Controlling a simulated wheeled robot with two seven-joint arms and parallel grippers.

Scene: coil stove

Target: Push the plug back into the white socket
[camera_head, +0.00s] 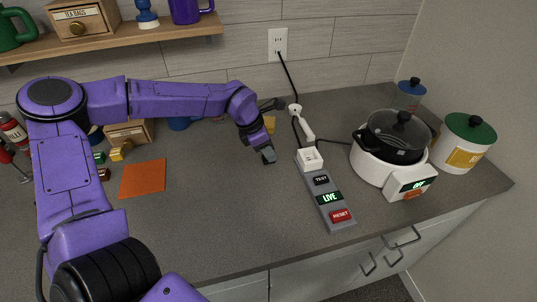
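The white socket (309,158) sits at the far end of a grey power strip (326,186) with TEST, LIVE and RESET labels. A slim white piece (303,123), which looks like the plug, lies tilted just behind the socket. Black cords run close to both its ends; I cannot tell exactly how they join it. It appears apart from the socket face. My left gripper (275,129) is open and empty, to the left of the white piece, its two dark fingers spread apart. My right gripper is not in view.
A white stove (371,169) with a black pot (396,137) stands right of the strip, beside a green-lidded canister (463,143). A black cord hangs from the wall outlet (278,45). An orange mat (142,179) lies left. The counter in front of the gripper is clear.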

